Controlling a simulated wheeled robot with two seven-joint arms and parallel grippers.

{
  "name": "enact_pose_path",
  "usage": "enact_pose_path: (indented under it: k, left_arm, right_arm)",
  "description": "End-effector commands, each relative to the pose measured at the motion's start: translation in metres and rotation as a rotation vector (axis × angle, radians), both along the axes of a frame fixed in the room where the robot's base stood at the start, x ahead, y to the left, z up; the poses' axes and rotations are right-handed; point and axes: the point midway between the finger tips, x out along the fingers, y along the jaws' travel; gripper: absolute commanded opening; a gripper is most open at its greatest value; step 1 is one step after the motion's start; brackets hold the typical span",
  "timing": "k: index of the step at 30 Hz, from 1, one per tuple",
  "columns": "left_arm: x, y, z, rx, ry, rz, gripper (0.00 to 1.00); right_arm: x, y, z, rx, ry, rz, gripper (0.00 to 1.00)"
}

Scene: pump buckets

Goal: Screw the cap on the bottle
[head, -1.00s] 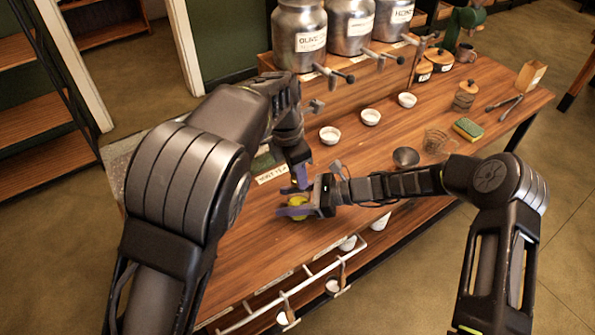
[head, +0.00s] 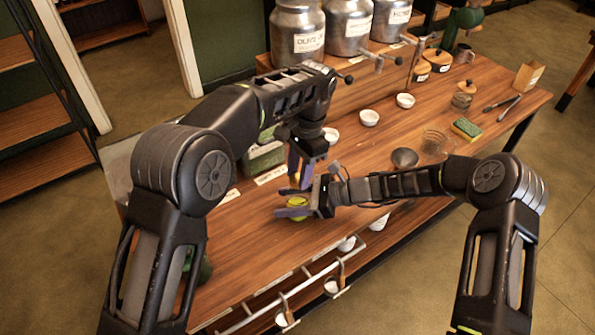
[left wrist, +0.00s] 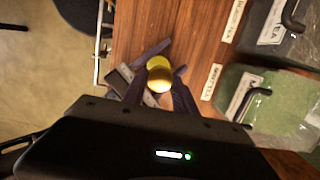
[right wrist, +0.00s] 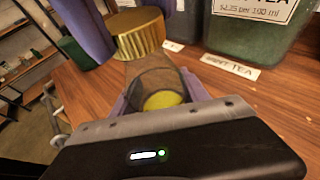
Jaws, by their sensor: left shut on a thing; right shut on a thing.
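The gold ribbed cap (right wrist: 137,34) is between the purple fingers of my left gripper (head: 299,181), which is shut on it. It also shows in the left wrist view (left wrist: 160,84). The clear bottle (right wrist: 153,77) with yellow contents is upright or nearly so, between the fingers of my right gripper (head: 302,207), which is shut on it. In the head view the bottle (head: 298,203) is partly hidden by the fingers. The cap is right at the bottle's mouth and looks slightly off-centre; I cannot tell whether the threads are engaged.
Green tea containers (right wrist: 250,33) stand close behind the bottle, with a paper label (right wrist: 231,67) on the table. White bowls (head: 369,117), a dark ladle bowl (head: 404,158) and a sponge (head: 466,129) lie to the right. A white rail (head: 300,277) runs along the front edge.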

Motion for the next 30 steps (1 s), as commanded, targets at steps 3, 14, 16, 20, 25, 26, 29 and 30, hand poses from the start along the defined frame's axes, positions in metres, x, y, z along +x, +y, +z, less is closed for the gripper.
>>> enact_pose_path:
  k: [3,14,16,20,25,26,29,30]
  left_arm:
    - [-0.002,0.0002,0.0004,-0.001,0.001,-0.367,0.0]
    - [-0.0046,0.0021,-0.0005,0.0,-0.001,-1.416,0.0]
    - [-0.0047,0.0015,-0.001,0.002,0.001,-1.472,0.0]
    - [-0.0044,0.0015,-0.0011,0.003,0.001,-1.467,0.34]
    - [-0.0045,0.0013,-0.0011,0.001,0.001,-1.464,0.48]
    - [-0.0045,0.0013,-0.0011,0.001,0.001,-1.464,0.51]
    - [-0.0045,0.0012,-0.0011,0.001,0.002,-1.463,0.59]
    - [-0.0045,0.0012,-0.0012,0.001,0.002,-1.462,0.59]
  right_arm:
    - [0.0,-0.0003,-0.0005,-0.001,0.001,0.0,0.0]
    - [-0.0001,-0.0002,-0.0006,-0.001,0.001,0.0,0.0]
    - [-0.0001,-0.0002,-0.0006,-0.001,0.001,0.0,0.0]
    - [-0.0001,-0.0003,-0.0005,-0.001,0.0,0.0,0.0]
    - [-0.0001,-0.0004,-0.0005,-0.001,0.0,0.0,0.0]
    - [-0.0001,-0.0004,-0.0005,-0.001,0.0,0.0,0.0]
    - [-0.0001,-0.0004,-0.0005,-0.001,0.0,0.0,0.0]
    - [0.0,-0.0004,-0.0005,-0.001,0.0,0.0,0.0]
